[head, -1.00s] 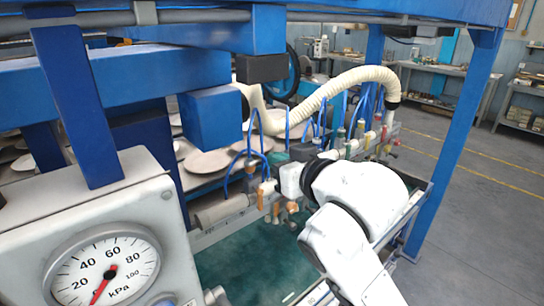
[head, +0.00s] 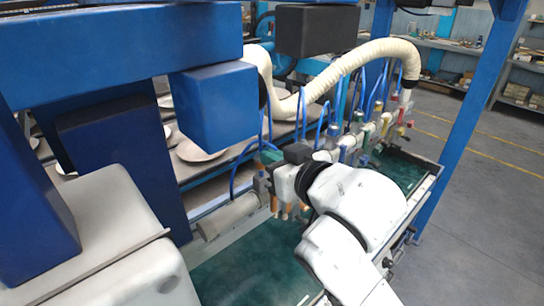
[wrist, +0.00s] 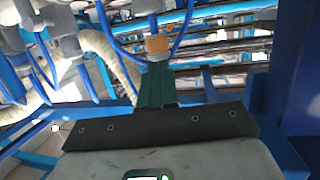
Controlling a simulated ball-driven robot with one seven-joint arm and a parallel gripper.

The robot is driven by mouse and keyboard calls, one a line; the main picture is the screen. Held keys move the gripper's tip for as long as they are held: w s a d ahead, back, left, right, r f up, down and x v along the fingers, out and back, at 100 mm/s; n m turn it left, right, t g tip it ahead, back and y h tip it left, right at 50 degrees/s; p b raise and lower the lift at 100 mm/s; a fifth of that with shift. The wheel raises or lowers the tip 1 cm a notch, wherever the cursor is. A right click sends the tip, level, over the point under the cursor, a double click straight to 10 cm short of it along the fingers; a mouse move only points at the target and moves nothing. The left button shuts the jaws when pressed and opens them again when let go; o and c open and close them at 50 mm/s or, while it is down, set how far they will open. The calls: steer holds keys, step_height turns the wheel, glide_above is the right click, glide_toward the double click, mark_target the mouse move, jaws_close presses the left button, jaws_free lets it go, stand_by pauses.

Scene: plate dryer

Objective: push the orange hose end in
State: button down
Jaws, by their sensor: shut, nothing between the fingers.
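The orange hose end (wrist: 157,45) shows in the wrist view as a short orange collar on a pale fitting, with blue hoses beside it. My gripper (wrist: 156,66) is shut and empty; its green fingers point at the orange collar, with their tips just below it in the picture. I cannot tell whether they touch. In the head view my gripper (head: 268,157) is beside the row of valves and blue hoses. Orange-brown pieces (head: 275,204) hang under that row; I cannot tell which, if any, is the hose end. How far it is in is not clear.
A thick cream hose (head: 345,77) arches over the valve row. A blue beam block (head: 215,110) and a grey cabinet (head: 105,240) stand at left. A grey cylinder (head: 226,215) lies left of the valves. A teal tray floor (head: 250,265) is below; the right floor is clear.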

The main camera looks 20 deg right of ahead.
step_height(320, 180, down, 3)
steer(key=shift+a+b, duration=0.1)
steer(key=shift+b, duration=1.15)
steer(key=shift+r, duration=0.2)
